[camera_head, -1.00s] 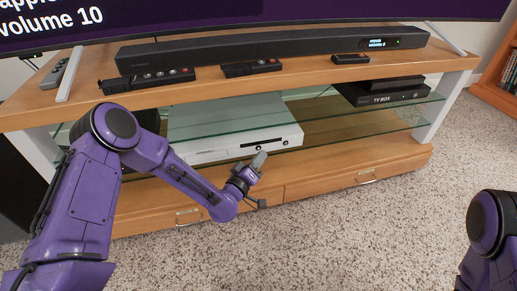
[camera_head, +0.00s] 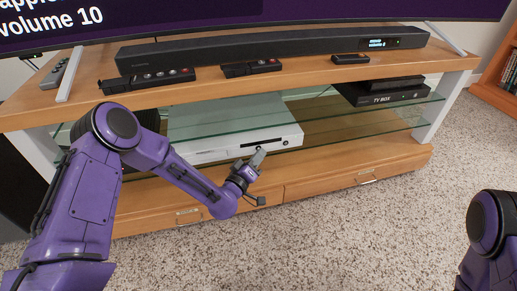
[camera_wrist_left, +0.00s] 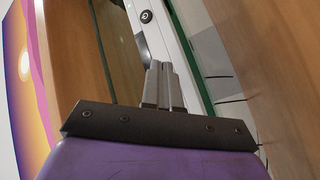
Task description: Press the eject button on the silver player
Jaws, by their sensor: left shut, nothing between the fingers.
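The silver player (camera_head: 215,153) stands low in the TV stand, under a glass shelf. Its front has a dark slot and a round dark button (camera_head: 285,142) near the right end. A round black button (camera_wrist_left: 146,16) also shows in the left wrist view, beyond the fingertips. My left gripper (camera_head: 259,156) is shut and empty, its fingertips in front of the player's face below the slot, overlapping another round button there. I cannot tell whether they touch it. In the wrist view the shut fingers (camera_wrist_left: 161,70) lie side by side. My right gripper is out of view.
A glass shelf (camera_head: 325,110) runs above the player, with a TV box (camera_head: 385,97) at the right. A soundbar (camera_head: 270,48) and several small black devices sit on the wooden top. Wooden drawers (camera_head: 325,183) lie below; carpet is open in front.

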